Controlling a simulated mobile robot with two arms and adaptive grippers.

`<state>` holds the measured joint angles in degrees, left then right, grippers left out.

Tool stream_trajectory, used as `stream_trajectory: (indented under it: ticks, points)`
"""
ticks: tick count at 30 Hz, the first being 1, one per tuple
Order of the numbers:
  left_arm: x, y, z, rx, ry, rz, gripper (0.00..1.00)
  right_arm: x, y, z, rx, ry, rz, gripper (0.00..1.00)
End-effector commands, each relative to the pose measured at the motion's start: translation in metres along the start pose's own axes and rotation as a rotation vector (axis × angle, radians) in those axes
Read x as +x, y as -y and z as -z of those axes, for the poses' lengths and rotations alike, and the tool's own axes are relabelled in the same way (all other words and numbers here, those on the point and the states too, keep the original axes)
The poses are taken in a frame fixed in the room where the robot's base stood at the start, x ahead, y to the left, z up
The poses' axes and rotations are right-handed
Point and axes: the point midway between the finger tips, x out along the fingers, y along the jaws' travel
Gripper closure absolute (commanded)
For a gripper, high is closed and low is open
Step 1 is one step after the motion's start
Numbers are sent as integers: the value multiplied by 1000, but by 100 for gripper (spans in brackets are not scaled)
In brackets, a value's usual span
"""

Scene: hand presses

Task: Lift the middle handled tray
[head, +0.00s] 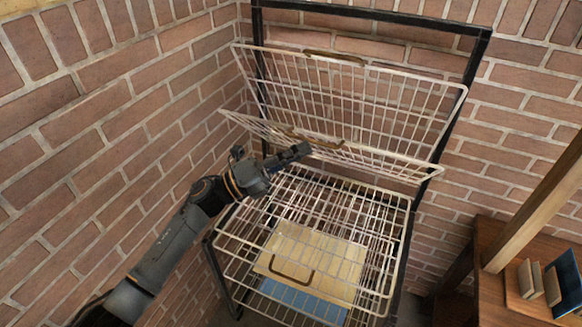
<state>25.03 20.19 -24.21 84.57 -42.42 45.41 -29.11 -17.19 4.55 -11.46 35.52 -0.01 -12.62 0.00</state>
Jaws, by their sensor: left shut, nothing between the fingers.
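The rack holds white wire trays, each with a brown handle. The middle tray (392,164) is tilted up, and its handle (325,143) is at its near edge. My left gripper (300,151) is shut and empty, its tip close to the left part of that handle. I cannot tell whether it touches the handle or wire. The upper tray (412,100) stands raised steeply behind, with its handle (335,57) at the top edge. The lower tray (236,268) lies about flat, with its handle (291,273) at the near side. My right gripper is out of view.
A tan board (330,258) and a blue sheet (305,302) lie beneath the lower tray's wires. The black rack frame (470,60) stands in a brick corner. A wooden shelf or desk (500,305) with books (570,282) is at the right.

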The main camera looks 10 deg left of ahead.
Motion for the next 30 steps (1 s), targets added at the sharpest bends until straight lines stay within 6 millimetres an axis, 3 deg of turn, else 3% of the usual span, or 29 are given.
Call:
stream_trajectory:
  ticks: [1,6,15,21,30]
  points:
    - [13,11,-13,-9,-2,-16,100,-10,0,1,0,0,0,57]
    - [48,22,-48,-15,-1,-20,100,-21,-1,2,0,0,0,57]
    - [93,27,-92,-130,0,-136,100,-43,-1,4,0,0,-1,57]
    - [106,25,-105,-165,0,-170,100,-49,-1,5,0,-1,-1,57]
    - [109,23,-107,-176,0,-179,100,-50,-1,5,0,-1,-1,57]
